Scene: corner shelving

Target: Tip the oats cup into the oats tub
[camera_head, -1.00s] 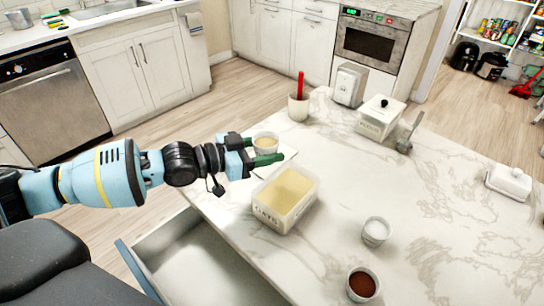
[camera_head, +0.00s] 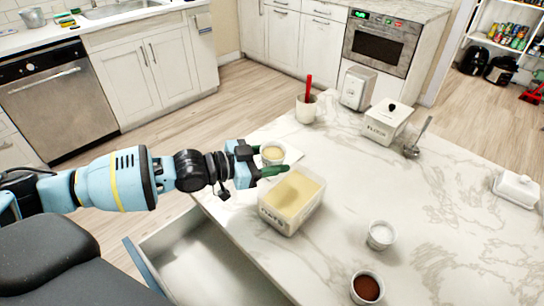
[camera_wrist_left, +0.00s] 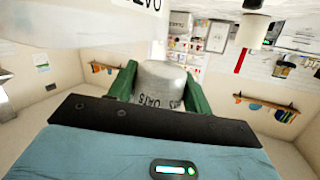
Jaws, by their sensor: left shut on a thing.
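The oats cup (camera_head: 272,153) is a small white cup with pale oats showing in its open top. My left gripper (camera_head: 273,164) is shut on it, with green fingers on either side. The cup looks about upright, above the counter's left edge. In the left wrist view the cup (camera_wrist_left: 160,85) sits between the green fingers with its OATS lettering partly hidden. The oats tub (camera_head: 285,217) is a white, open rectangular box, pale oats filling its top. It stands on the counter just in front and to the right of the cup. My right gripper is not in view.
A white cup of white contents (camera_head: 381,235) and a cup of brown powder (camera_head: 367,288) stand right of the tub. A flour box (camera_head: 387,122), a scoop (camera_head: 417,140), a crock with a red utensil (camera_head: 306,108) and a butter dish (camera_head: 516,188) stand farther off. An open drawer (camera_head: 205,262) is below.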

